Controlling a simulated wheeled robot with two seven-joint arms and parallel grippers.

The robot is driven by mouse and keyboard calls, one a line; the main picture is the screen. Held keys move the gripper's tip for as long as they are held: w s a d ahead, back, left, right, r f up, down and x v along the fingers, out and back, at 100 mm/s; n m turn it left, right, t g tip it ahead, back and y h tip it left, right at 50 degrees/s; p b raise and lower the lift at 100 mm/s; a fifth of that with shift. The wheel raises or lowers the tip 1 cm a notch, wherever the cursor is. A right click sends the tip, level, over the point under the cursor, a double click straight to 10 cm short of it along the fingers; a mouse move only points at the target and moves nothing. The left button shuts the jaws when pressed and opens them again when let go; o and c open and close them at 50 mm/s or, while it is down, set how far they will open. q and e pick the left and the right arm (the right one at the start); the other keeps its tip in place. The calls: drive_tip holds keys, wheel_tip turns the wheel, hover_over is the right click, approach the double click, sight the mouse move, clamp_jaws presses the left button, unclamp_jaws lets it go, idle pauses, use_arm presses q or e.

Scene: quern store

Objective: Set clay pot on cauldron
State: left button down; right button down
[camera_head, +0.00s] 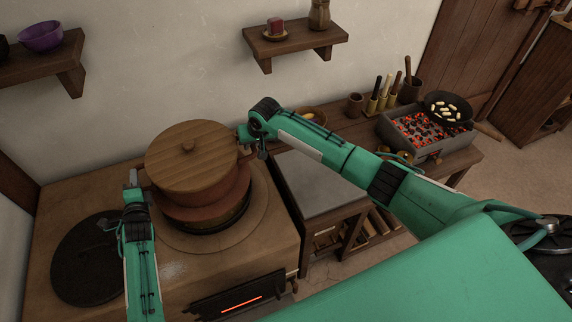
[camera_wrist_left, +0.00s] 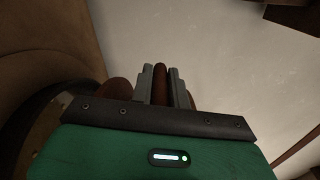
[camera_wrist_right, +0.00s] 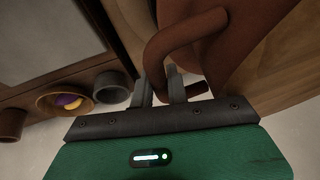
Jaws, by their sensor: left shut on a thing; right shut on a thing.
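The clay pot (camera_head: 202,196), reddish brown with a round wooden lid (camera_head: 185,150), is upright directly over the cauldron (camera_head: 215,224) on the stove. Only the cauldron's dark front side shows below the pot; I cannot tell whether the pot rests on it. My left gripper (camera_head: 135,182) is shut on a pot handle at the pot's left; the handle (camera_wrist_left: 161,82) shows between the fingers in the left wrist view. My right gripper (camera_head: 246,140) is shut on the opposite handle, whose curved loop (camera_wrist_right: 184,37) shows in the right wrist view.
The stove top (camera_head: 88,192) carries a dark round plate (camera_head: 88,262) at left. A grey-topped stand (camera_head: 318,182) is to the right. Farther right are a bench, a glowing charcoal grill (camera_head: 425,128) and a frying pan (camera_head: 449,108). Wall shelves hang behind.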

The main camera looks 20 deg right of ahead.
use_arm(q)
drive_tip(key=shift+a+f, duration=0.1)
drive_tip(key=shift+f, duration=0.6)
use_arm(e)
drive_tip(key=shift+w+d+f, duration=0.1)
drive_tip(key=shift+f, duration=0.65)
